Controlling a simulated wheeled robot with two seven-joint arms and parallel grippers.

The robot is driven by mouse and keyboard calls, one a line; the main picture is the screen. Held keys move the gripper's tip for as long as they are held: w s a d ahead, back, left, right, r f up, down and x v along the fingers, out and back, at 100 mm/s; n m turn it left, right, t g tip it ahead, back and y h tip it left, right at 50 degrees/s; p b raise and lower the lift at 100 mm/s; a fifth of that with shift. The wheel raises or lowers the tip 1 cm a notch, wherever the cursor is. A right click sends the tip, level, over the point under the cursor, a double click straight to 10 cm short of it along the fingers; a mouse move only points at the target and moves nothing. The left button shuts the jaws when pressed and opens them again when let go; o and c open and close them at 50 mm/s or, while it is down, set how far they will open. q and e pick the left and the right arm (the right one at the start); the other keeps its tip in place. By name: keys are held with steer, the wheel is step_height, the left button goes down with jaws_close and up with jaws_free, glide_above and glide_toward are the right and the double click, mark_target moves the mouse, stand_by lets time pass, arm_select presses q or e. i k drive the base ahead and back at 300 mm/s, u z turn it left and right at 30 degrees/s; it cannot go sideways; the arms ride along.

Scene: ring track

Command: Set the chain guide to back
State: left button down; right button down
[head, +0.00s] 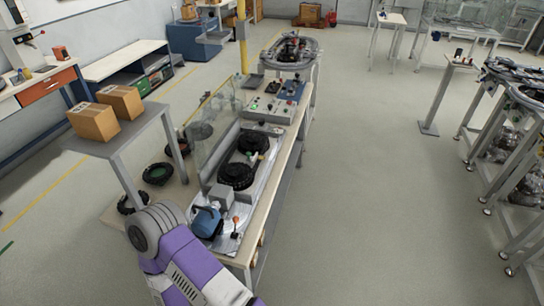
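I cannot make out for certain which part is the chain guide. A long bench (268,213) in front of me carries a machine with two black round wheels (236,175), one behind the other. Near its front end are a blue part (206,222) and a small lever with an orange knob (236,220). Which way any guide is set cannot be told at this size. One purple and grey arm of mine shows at the lower left, in front of the bench's near end. Neither of my grippers is in view.
A control panel (266,110) with buttons sits farther along the bench, before an oval ring track (291,51). A clear screen (213,150) stands along the machine's left side. Two cardboard boxes (94,121) sit on a shelf at left. The floor (390,220) to the right is clear.

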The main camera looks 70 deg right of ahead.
mark_target(253, 160)
steer(key=z, duration=1.7)
